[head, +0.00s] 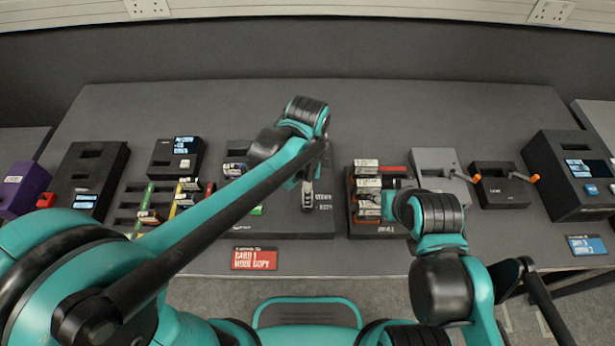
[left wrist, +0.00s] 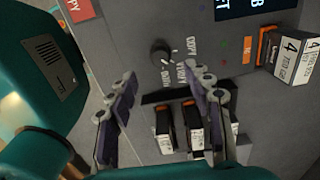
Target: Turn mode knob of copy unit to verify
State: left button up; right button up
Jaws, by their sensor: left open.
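The copy unit (head: 290,222) is a dark box at the middle of the bench, partly hidden behind my left arm in the head view. Its black round mode knob (left wrist: 160,52) shows in the left wrist view, with white labels, including one reading COPY, around one side. I cannot tell which label the knob points at. My left gripper (left wrist: 158,88) is open.
Several cards (left wrist: 193,125) stand near the left fingers, and another card marked 4 (left wrist: 290,55) is at the right. A card rack (head: 362,228) stands right of the copy unit. A red sign (head: 254,259) is at the front edge. Grey and black boxes (head: 498,188) with orange-tipped levers are farther right.

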pick_arm(q)
notch_tip(320, 180, up, 5)
jog(key=shift+f, duration=0.1)
dwell(0.6)
jog(key=s+a+n+t, duration=0.2)
jog(key=a+n+t, duration=0.1)
jog(key=a+n, duration=0.6)
jog(key=s+a+n+t, duration=0.3)
jog(key=a+n+t, duration=0.1)
jog(key=a+n, duration=0.4)
jog(key=shift+s+a+n, duration=0.15)
jog(key=shift+a+n, duration=0.25)
jog(key=shift+n, duration=0.1)
